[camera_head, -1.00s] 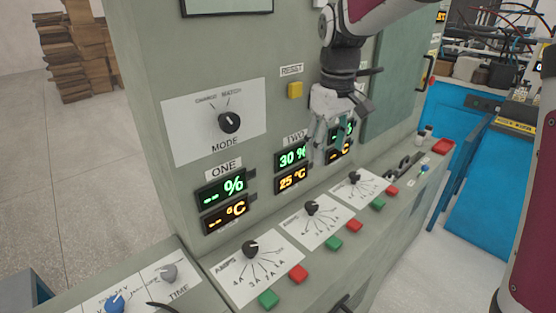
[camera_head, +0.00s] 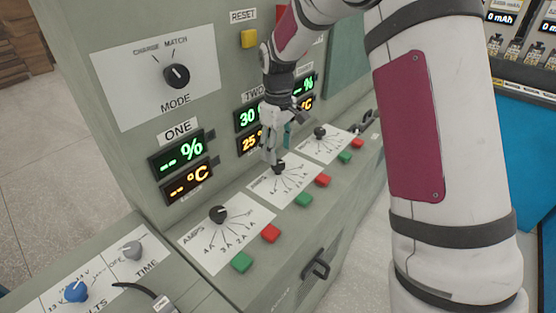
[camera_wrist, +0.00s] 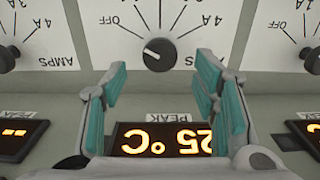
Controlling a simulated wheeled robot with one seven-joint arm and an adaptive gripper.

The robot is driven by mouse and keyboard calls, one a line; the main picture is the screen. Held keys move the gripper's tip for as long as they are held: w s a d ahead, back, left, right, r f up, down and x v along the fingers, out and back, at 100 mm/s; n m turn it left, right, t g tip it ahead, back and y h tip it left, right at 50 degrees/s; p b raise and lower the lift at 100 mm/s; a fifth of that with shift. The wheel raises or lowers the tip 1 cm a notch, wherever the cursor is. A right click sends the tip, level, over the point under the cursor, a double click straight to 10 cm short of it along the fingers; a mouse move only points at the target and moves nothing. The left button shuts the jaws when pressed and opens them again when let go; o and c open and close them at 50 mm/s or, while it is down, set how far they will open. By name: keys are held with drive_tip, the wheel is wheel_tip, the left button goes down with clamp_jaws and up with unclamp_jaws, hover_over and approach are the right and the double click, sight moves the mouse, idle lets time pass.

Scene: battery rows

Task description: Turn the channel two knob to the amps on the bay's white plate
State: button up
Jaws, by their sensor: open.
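The channel two knob (camera_head: 279,167) is a black dial on a white AMPS panel (camera_head: 262,186), under the displays marked TWO. In the wrist view the same knob (camera_wrist: 158,54) shows from above, its white mark toward the OFF line. My gripper (camera_head: 272,155) is just above and behind this knob, pointing down. In the wrist view my gripper (camera_wrist: 163,75) is open, its teal pads apart with nothing between them; the knob appears beyond the fingertips. I cannot make out the bay's white plate for certain.
The channel one knob (camera_head: 218,214) and channel three knob (camera_head: 320,132) flank it on the sloped console. Red and green buttons, such as this green one (camera_head: 303,200), line its front edge. A MODE knob (camera_head: 176,76) is on the upright panel. A blue surface (camera_head: 535,140) lies right.

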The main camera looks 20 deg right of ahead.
sight(278, 163)
drive_tip(key=shift+f, duration=2.2)
drive_tip(key=c, duration=1.2)
